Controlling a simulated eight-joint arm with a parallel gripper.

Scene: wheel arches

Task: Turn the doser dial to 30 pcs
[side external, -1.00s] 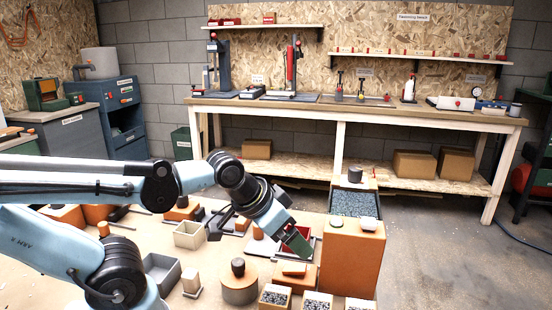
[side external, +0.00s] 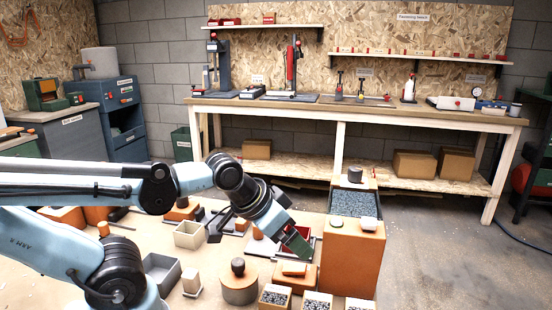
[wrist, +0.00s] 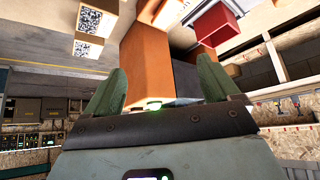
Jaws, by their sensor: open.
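The tall orange box (side external: 350,260), filled with grey pellets (side external: 352,203), looks like the doser. Small knob-like parts (side external: 368,223) sit at the top of its near face; no dial scale or 30 pcs mark is readable. My gripper (side external: 297,242) is just left of the box, pointing down toward it. In the wrist view, my gripper's two green fingers (wrist: 162,82) are apart with nothing held between them. An orange box wall (wrist: 165,55) shows beyond the gap. The dial itself cannot be made out there.
A red tray (side external: 308,246) is beside the gripper; it also shows in the wrist view (wrist: 218,22). Open floor lies right of the box.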

